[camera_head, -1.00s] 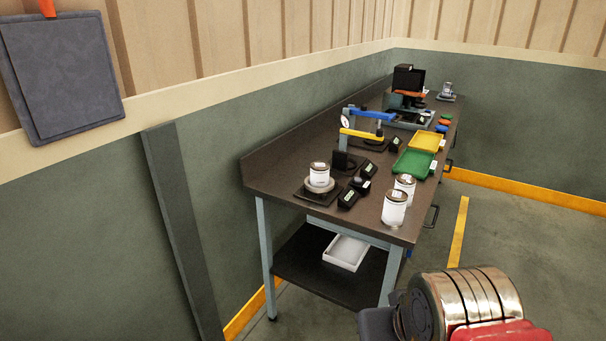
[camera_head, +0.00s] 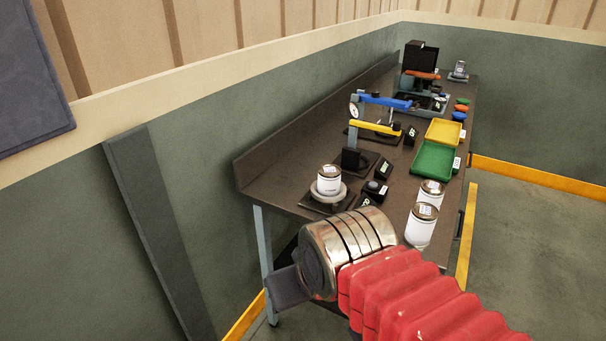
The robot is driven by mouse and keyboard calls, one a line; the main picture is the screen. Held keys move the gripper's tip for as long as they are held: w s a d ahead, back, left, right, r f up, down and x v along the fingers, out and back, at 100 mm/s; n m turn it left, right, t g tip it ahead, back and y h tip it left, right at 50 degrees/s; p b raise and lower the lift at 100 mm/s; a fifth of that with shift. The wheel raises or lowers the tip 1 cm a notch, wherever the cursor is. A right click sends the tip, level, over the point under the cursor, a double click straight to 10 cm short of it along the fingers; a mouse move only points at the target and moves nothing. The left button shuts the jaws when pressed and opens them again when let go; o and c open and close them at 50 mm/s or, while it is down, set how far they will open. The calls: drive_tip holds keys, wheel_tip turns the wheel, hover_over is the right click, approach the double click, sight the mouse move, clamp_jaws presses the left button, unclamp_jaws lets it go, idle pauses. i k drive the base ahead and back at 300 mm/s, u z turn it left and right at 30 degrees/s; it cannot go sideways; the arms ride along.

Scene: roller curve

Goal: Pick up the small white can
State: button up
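Three white cans with metallic lids stand upright on the dark workbench (camera_head: 290,185). One can (camera_head: 329,181) sits on a round grey stand near the bench's left end. Two more stand close together near the right edge: a nearer, larger-looking can (camera_head: 421,226) and a smaller-looking can (camera_head: 431,194) just behind it. The nearer one partly covers the one behind. My arm, with red bellows and a metal ringed joint, reaches in from the bottom right in front of the bench.
Small black devices (camera_head: 375,190) sit between the cans. Behind them are a green tray (camera_head: 435,158), a yellow tray (camera_head: 443,131) and a blue-and-yellow fixture (camera_head: 378,128). A wall runs along the bench's left side. Open floor (camera_head: 540,240) lies to the right.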

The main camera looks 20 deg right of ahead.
sight(328, 174)
drive_tip(key=u, duration=0.05)
drive_tip(key=i, duration=1)
drive_tip(key=z, duration=0.1)
